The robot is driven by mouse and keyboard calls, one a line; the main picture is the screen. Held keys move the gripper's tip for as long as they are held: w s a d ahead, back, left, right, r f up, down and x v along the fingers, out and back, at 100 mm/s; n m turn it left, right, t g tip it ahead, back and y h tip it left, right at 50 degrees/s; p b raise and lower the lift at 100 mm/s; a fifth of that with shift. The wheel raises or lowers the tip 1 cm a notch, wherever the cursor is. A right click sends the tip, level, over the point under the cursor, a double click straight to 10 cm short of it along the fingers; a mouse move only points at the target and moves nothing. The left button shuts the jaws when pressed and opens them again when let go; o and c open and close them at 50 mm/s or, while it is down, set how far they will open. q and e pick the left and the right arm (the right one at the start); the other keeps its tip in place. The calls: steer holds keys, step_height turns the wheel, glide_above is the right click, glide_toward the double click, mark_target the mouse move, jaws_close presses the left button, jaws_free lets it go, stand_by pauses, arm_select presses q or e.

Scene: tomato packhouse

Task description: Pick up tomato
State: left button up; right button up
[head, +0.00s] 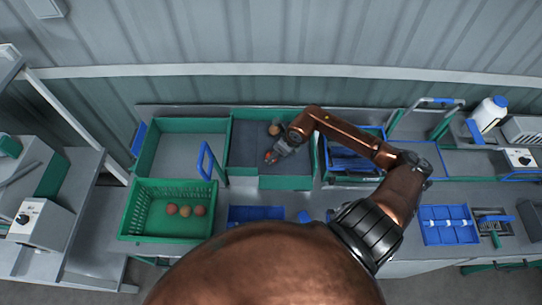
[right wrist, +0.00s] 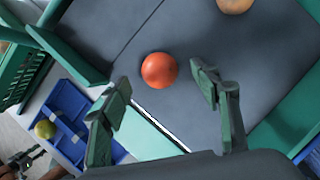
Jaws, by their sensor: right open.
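A red tomato (right wrist: 159,70) lies on the dark grey floor of a green-walled bin (head: 240,170). In the head view the red tomato (head: 268,157) shows small, close to my right gripper (head: 277,153). In the right wrist view my right gripper (right wrist: 160,105) is open, its two green fingers apart with nothing between them. The tomato is ahead of the fingertips, roughly in line with the gap and clear of both. A paler orange tomato (right wrist: 235,4) lies farther off in the same bin, also in the head view (head: 274,129). My left gripper does not show.
A green crate (head: 128,215) at the left holds several tomatoes. An empty green-walled bin (head: 150,150) stands behind it. Blue trays (head: 450,238) sit on the bench; one (right wrist: 60,100) in the right wrist view holds a yellow-green tomato (right wrist: 45,129). The bin walls rise near my right gripper.

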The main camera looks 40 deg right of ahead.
steer(key=x, duration=0.2)
steer(key=shift+w+a+f+p, duration=0.15)
steer(key=shift+w+f+p, duration=0.1)
steer(key=shift+p, duration=0.15)
steer(key=shift+f, duration=0.55)
steer(key=c, duration=0.8)
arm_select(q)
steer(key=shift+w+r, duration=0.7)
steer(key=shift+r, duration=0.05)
arm_select(e)
steer(key=shift+c, duration=0.6)
